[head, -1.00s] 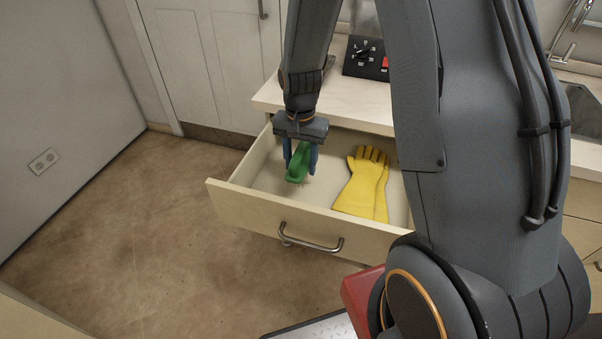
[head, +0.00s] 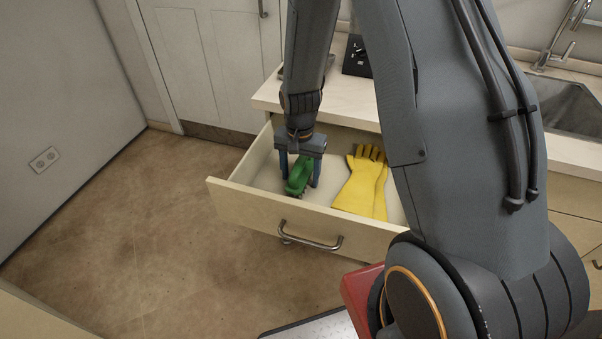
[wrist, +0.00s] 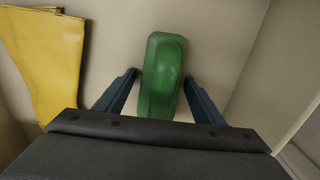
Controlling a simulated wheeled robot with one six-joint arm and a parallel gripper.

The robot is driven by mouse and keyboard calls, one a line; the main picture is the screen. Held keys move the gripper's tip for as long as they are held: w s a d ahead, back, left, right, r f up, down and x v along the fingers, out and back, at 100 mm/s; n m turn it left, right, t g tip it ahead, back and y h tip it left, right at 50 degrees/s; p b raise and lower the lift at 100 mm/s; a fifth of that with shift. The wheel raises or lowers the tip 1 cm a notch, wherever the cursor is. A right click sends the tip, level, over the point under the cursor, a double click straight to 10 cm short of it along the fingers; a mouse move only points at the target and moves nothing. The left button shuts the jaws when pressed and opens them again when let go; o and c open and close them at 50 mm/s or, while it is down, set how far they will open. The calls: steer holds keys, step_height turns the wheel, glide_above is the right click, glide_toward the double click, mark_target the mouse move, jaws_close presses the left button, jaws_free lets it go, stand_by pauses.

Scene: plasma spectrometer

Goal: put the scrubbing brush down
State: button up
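The green scrubbing brush (head: 297,179) is inside the open drawer (head: 262,212), toward its left side, and appears to rest on the drawer floor. It also shows in the wrist view (wrist: 162,75), upright in the picture between the two blue fingers. My gripper (head: 300,180) is low in the drawer with one finger on each side of the brush. The fingers are spread, with a narrow gap beside the brush in the wrist view (wrist: 161,76). The brush's underside is mostly hidden.
Yellow rubber gloves (head: 362,185) lie in the drawer to the right of the brush. The drawer's front panel and left wall stand close to my gripper. A countertop (head: 350,103) is above and behind the drawer. My arm hides the drawer's right end.

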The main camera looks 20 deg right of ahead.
steer(key=shift+r, duration=0.1)
step_height(320, 180, up, 12)
steer(key=shift+b, duration=0.65)
steer(key=s+r+n, duration=0.2)
steer(key=s+n, duration=0.1)
steer(key=s, duration=0.5)
steer(key=s+r+n, duration=0.2)
steer(key=s+n, duration=0.2)
steer(key=s, duration=0.4)
steer(key=shift+s+d+r, duration=0.3)
steer(key=shift+r, duration=0.05)
steer(key=shift+w, duration=0.1)
